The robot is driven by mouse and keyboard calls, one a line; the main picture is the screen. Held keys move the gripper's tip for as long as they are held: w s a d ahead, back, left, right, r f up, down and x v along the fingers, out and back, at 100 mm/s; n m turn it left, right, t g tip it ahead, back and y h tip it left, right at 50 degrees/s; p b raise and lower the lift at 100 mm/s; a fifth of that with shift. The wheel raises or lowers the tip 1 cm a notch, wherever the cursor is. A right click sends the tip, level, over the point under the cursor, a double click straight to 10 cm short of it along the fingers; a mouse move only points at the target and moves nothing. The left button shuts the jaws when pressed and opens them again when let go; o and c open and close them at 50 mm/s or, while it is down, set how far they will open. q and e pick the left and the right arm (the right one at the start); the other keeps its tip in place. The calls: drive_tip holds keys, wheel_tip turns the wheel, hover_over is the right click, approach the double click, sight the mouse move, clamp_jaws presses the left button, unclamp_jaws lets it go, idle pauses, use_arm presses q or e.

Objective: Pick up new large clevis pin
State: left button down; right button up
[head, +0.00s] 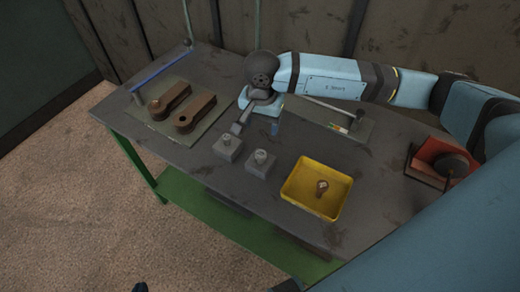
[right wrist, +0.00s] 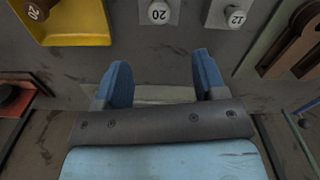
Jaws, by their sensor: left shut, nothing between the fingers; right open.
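Two pale round-headed pins stand in small grey blocks on the table. The large pin, marked 20 (right wrist: 159,12), is in the block nearer the yellow tray and also shows in the head view (head: 260,155). The smaller one, marked 12 (right wrist: 236,17), stands left of it in the head view (head: 226,141). A brownish pin marked 20 (head: 321,187) lies in the tray. My right gripper (head: 256,127) is open and empty, behind the blocks; its blue fingers (right wrist: 160,65) point toward the large pin, apart from it. My left gripper (head: 140,287) barely shows at the bottom edge, shut and empty.
The yellow tray (head: 300,205) sits right of the blocks. Two brown clevis parts (head: 193,112) lie on a mat at the left, near a blue rod (head: 160,68). A red object (head: 430,152) stands at the right. The table's front left is clear.

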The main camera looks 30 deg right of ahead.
sight(260, 154)
drive_tip(key=f, duration=0.4)
drive_tip(key=f+p, duration=0.1)
drive_tip(key=f, duration=0.3)
drive_tip(key=shift+s+a+f, duration=0.15)
drive_tip(key=shift+s, duration=0.05)
wheel_tip(260, 154, down, 5)
drive_tip(key=shift+a+f+p, duration=0.1)
drive_tip(key=shift+p, duration=0.9)
drive_tip(key=shift+c, duration=0.2)
drive_tip(key=c, duration=1.1)
